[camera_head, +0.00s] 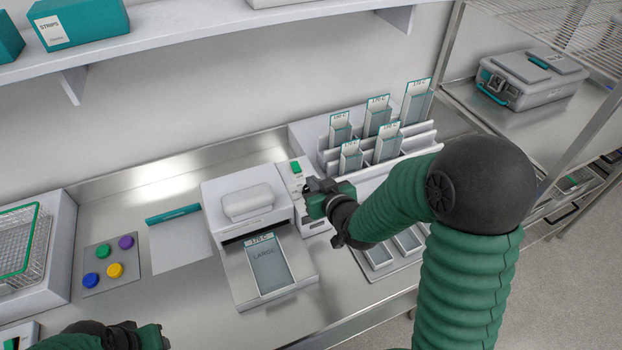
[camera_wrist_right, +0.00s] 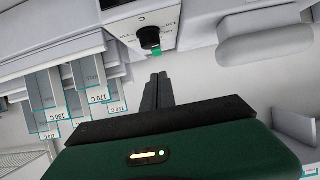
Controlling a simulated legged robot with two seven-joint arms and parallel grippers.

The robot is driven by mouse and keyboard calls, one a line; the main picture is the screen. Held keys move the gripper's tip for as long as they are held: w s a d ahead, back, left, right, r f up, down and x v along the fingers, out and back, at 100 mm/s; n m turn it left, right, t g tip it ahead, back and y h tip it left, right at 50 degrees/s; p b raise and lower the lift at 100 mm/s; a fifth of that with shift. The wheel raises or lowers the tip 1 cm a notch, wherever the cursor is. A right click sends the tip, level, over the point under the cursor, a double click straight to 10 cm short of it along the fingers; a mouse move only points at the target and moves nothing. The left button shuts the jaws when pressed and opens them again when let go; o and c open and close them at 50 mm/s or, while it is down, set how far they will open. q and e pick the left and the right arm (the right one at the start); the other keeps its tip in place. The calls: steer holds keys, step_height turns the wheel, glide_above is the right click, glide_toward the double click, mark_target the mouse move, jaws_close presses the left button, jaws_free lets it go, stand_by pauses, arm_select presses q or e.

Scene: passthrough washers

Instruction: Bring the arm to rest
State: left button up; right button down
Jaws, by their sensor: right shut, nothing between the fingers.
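My right gripper (camera_head: 309,190) is at the front of the white sealing machine's control panel (camera_head: 290,178), its arm coming in from the right. In the right wrist view its two dark fingers (camera_wrist_right: 158,92) are together with nothing between them. They point toward the panel's black knob (camera_wrist_right: 149,38), and I see a gap between fingertips and knob.
A pouch labelled 170 C LARGE (camera_head: 268,268) lies on the machine's front tray. A rack of labelled pouches (camera_head: 378,148) stands behind right. Colored buttons (camera_head: 110,262) and a wire basket (camera_head: 22,245) are left. A grey case (camera_head: 530,78) sits on the right shelf.

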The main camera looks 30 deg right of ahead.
steer(key=shift+w+f, duration=0.15)
steer(key=shift+w, duration=0.05)
steer(key=s+a+f+g, duration=0.3)
steer(key=s+g, duration=0.2)
steer(key=s, duration=0.4)
steer(key=s+a+f+g, duration=0.3)
steer(key=s+g, duration=0.2)
steer(key=s, duration=0.5)
steer(key=shift+s+a+f+n+y, duration=0.15)
steer(key=shift+s+a+n+y, duration=0.15)
steer(key=shift+a, duration=0.15)
